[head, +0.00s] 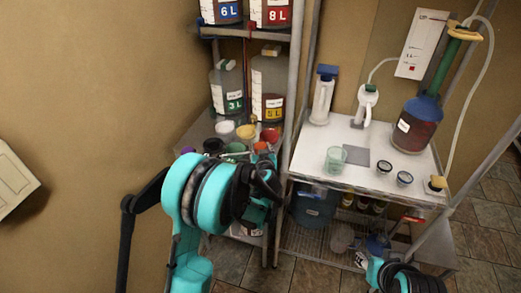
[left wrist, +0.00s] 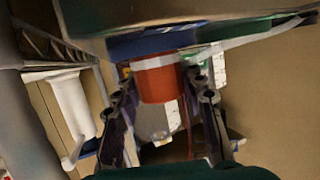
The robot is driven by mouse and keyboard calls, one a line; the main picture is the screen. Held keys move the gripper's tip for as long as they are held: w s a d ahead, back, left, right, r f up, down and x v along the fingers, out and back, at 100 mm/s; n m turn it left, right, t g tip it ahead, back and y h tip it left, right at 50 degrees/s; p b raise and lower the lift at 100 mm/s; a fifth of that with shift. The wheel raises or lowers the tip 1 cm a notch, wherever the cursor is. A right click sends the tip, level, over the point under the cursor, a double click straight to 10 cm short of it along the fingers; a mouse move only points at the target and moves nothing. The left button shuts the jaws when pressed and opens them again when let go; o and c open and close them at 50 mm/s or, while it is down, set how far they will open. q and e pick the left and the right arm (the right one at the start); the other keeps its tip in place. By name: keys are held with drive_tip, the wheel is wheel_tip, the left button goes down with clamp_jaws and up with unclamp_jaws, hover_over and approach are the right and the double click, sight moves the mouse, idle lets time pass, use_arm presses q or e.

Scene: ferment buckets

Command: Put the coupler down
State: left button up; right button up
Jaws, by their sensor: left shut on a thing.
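My left gripper (head: 264,170) is at the front of the shelf with the coloured caps, left of the white table. Its arm hides much of it in the head view. In the left wrist view its two fingers (left wrist: 165,105) stand on either side of a red-orange cylinder (left wrist: 157,80) with a pale band. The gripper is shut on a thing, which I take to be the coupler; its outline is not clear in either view.
Several coloured caps, one white (head: 225,127), crowd the shelf around the left gripper. Labelled jugs (head: 227,88) stand behind. The white table (head: 310,160) holds a green-tinted beaker (head: 335,159), a grey square (head: 355,156), two small jars (head: 385,167) and a large bottle (head: 415,125). Its front left is bare.

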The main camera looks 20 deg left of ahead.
use_arm(q)
drive_tip(key=shift+f, duration=0.15)
drive_tip(key=o, duration=1.3)
drive_tip(key=shift+c, duration=0.2)
drive_tip(key=shift+r, duration=0.25)
drive_tip(key=s+d+r+m+g+h+p, duration=0.1)
drive_tip(key=s+r+m+g+h, duration=0.1)
drive_tip(key=s, duration=1.6)
drive_tip(key=s+d+r+m+g+h+p, duration=0.1)
drive_tip(key=s+d+r+m+g+h, duration=0.1)
drive_tip(key=s, duration=1.7)
wheel_tip(320, 180, up, 3)
drive_tip(key=g+h, duration=0.1)
drive_tip(key=g, duration=0.1)
drive_tip(key=shift+f+g, duration=0.15)
drive_tip(key=shift+g, duration=0.15)
